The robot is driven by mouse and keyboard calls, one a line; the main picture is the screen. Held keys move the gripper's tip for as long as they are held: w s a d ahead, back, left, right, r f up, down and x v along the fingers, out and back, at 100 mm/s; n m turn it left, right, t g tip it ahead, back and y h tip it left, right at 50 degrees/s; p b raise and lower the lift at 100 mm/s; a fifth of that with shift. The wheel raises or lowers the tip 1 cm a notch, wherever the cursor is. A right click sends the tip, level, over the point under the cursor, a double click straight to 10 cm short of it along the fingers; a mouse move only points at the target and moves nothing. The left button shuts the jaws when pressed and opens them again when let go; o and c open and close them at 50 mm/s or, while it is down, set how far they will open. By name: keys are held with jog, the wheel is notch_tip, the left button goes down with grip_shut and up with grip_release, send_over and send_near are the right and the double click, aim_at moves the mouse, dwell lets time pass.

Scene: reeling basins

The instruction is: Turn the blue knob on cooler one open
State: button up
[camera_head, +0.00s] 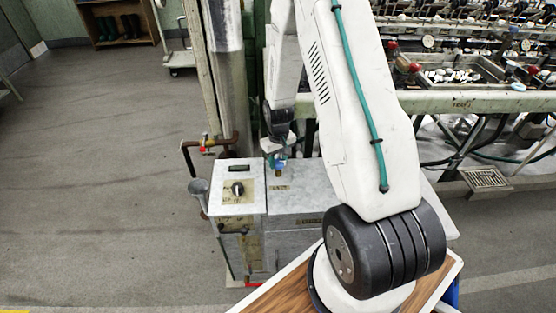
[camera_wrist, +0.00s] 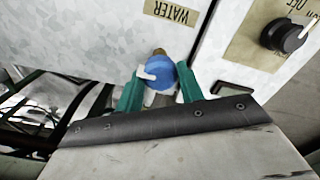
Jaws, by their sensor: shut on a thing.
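The cooler (camera_head: 295,229) is a grey metal cabinet below my arm in the head view. Its blue knob (camera_wrist: 160,73) sits beside a label reading WATER (camera_wrist: 170,12) in the wrist view. The knob has a pale mark on its left side and a brownish stem behind it. My gripper (camera_wrist: 157,88) has teal fingers, one on each side of the knob, and is shut on it. In the head view my gripper (camera_head: 274,150) is at the cooler's top, with only a bit of blue showing.
A black dial (camera_head: 238,189) sits on the cooler's left panel; it also shows in the wrist view (camera_wrist: 287,36). A pipe with a red and yellow valve (camera_head: 208,143) is behind it. Reeling machinery (camera_head: 450,100) fills the right. Open floor (camera_head: 90,180) lies left.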

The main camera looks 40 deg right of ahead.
aim_at(278, 161)
jog(key=shift+w, duration=0.1)
jog(key=o, duration=1)
jog(key=shift+r, duration=0.1)
notch_tip(278, 161, up, 8)
jog(key=shift+f, duration=0.15)
jog(key=shift+n+t, duration=0.6)
jog(key=shift+t, duration=0.1)
jog(key=s+a+r, duration=0.5)
jog(key=s+r, duration=0.4)
jog(key=r, duration=0.1)
jog(key=s+a+r, duration=0.6)
jog(key=s+r, duration=0.3)
jog(key=r, duration=0.1)
jog(key=s+a+r, duration=0.6)
jog(key=s+r, duration=0.3)
jog(key=r, duration=0.2)
jog(key=shift+a, duration=0.1)
